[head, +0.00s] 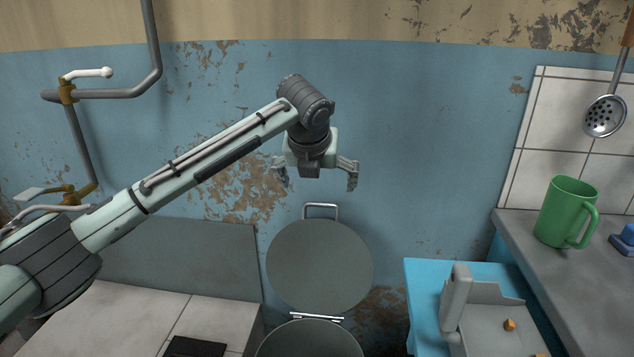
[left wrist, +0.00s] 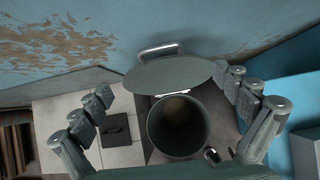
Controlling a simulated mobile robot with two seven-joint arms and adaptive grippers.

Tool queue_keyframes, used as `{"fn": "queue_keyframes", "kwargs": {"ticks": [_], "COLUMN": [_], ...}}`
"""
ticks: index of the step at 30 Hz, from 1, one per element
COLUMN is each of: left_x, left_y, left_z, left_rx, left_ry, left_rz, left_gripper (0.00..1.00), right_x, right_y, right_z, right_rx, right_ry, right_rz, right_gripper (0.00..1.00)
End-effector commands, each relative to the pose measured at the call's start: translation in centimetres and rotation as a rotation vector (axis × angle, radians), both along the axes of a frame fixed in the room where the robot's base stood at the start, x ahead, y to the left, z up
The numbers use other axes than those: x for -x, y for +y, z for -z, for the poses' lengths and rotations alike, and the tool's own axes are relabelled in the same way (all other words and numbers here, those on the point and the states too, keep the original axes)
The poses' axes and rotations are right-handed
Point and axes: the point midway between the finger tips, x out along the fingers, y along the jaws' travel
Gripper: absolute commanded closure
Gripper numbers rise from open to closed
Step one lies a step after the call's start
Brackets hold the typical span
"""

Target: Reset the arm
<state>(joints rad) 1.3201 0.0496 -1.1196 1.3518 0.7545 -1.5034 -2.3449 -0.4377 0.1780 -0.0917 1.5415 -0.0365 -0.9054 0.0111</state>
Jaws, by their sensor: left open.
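My left arm comes in from the left in the head view and bends down at the wrist. My left gripper (head: 318,178) is open and empty, its two fingers spread and pointing down. It hangs in the air in front of the blue wall, above the raised round lid of a grey bin (head: 310,338). In the left wrist view the fingers of the gripper (left wrist: 172,108) spread to either side of the open bin (left wrist: 178,125). The bin's lid (head: 320,265) stands open against the wall. My right gripper is not in view.
A blue table (head: 425,285) at the lower right bears a grey tray-like device (head: 490,325) with small orange-brown bits. A green mug (head: 567,212) stands on the grey counter (head: 530,245) at right. A skimmer (head: 605,115) hangs above. Pipes (head: 110,93) run along the wall at left.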

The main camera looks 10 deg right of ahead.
Motion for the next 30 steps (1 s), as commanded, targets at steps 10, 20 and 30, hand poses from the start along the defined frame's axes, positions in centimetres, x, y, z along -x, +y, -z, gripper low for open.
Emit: {"fn": "queue_keyframes", "kwargs": {"ticks": [10,20,30], "left_x": [0.1,-1.6,-5.2], "left_y": [0.1,-0.5,-1.7], "left_z": [-0.2,2.6,7.9], "left_rx": [0.0,-0.001,-0.001], "left_ry": [0.001,0.005,0.005], "left_rz": [-0.001,-0.002,-0.002], "left_gripper": [0.01,0.01,0.01], "right_x": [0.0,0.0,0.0], "right_y": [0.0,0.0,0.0], "right_z": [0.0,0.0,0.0], "right_rx": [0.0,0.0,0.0], "right_ry": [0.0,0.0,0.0], "right_rz": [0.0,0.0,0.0], "right_gripper": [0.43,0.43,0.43]}}
